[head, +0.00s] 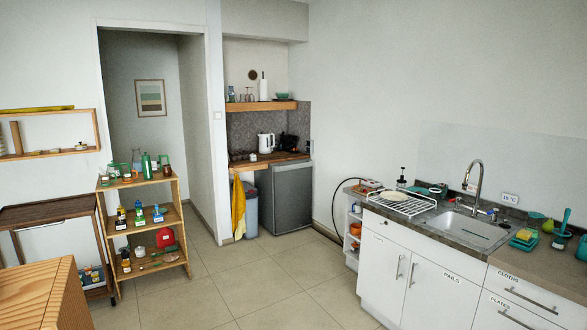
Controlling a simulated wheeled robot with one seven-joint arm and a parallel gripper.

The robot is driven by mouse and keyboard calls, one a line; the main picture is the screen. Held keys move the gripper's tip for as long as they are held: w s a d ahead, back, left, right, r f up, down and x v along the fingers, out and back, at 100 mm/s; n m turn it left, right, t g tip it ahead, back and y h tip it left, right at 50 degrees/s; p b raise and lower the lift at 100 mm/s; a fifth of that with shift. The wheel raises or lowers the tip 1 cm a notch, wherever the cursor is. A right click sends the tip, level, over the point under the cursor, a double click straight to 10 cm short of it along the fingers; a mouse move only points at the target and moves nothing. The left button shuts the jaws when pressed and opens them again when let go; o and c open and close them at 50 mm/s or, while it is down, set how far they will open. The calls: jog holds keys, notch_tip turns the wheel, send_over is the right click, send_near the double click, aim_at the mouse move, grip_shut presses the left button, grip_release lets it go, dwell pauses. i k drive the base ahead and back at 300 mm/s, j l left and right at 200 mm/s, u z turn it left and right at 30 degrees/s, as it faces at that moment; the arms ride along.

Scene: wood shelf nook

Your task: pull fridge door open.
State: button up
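The fridge (287,197) is a small dark grey unit under the wooden counter in the nook at the back middle. Its door looks shut, and its front faces the room. I cannot make out a handle at this distance. My gripper is not in view.
A bin (251,210) and a yellow towel (238,208) are left of the fridge. A wooden shelf (150,222) with bottles stands further left. White cabinets (385,262) with a sink (466,229) fill the right. A dark hose (336,205) hangs by the wall. Tiled floor (262,285) is clear before the fridge.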

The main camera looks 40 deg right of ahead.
aim_at(292, 182)
jog(key=i+l+z, duration=0.25)
jog(key=i, duration=0.15)
jog(key=i+l+z, duration=0.15)
jog(key=i+z, duration=0.5)
jog(key=i, duration=4.75)
jog(key=i+u, duration=0.15)
jog(key=i, duration=0.3)
jog(key=i+l+u, duration=0.1)
jog(key=i, duration=0.4)
jog(key=i+l+u, duration=0.15)
jog(key=i, duration=0.3)
jog(key=i+l+u, duration=0.1)
jog(key=i, duration=0.35)
jog(key=i+l+u, duration=0.15)
jog(key=i+l, duration=0.2)
jog(key=i, duration=0.1)
